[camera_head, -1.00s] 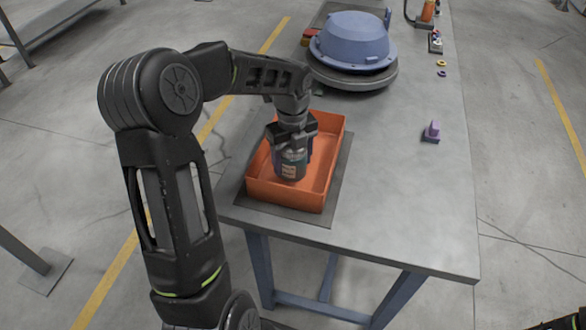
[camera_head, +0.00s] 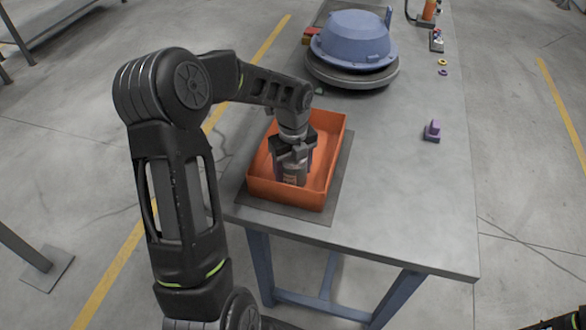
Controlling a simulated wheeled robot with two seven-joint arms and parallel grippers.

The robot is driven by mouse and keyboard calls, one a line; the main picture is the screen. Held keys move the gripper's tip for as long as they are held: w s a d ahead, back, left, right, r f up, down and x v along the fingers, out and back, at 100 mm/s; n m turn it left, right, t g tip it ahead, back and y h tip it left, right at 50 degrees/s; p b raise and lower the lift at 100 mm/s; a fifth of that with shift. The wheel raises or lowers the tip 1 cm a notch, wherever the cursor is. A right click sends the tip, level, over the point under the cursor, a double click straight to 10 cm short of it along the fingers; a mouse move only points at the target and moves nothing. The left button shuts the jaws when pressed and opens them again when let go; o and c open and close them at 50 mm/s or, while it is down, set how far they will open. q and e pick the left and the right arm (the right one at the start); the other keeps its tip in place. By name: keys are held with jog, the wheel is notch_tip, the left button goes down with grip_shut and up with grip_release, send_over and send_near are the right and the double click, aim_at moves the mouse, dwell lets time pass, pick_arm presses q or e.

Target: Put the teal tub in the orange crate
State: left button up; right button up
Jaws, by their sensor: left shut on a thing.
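The orange crate (camera_head: 283,194) sits on a dark mat near the left front corner of the grey table. My left gripper (camera_head: 293,165) points down inside the crate and is shut on the tub (camera_head: 294,175), which shows a grey-teal side with a pale and reddish label. The gripper hides the top of the tub. The tub is within the crate's walls, low down; I cannot tell whether it touches the crate's floor. My right gripper is not in view; only a bit of dark hardware shows at the bottom right corner.
A large blue hood (camera_head: 353,40) rests on a round grey base at the back of the table. A small purple part (camera_head: 432,130) stands at the right. Small rings (camera_head: 442,67) lie near the right edge. The table's front right is clear.

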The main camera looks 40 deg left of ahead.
pick_arm(q)
jog(key=o, duration=1.9)
jog(key=shift+f, duration=0.1)
notch_tip(320, 180, up, 12)
jog(key=shift+r, duration=0.15)
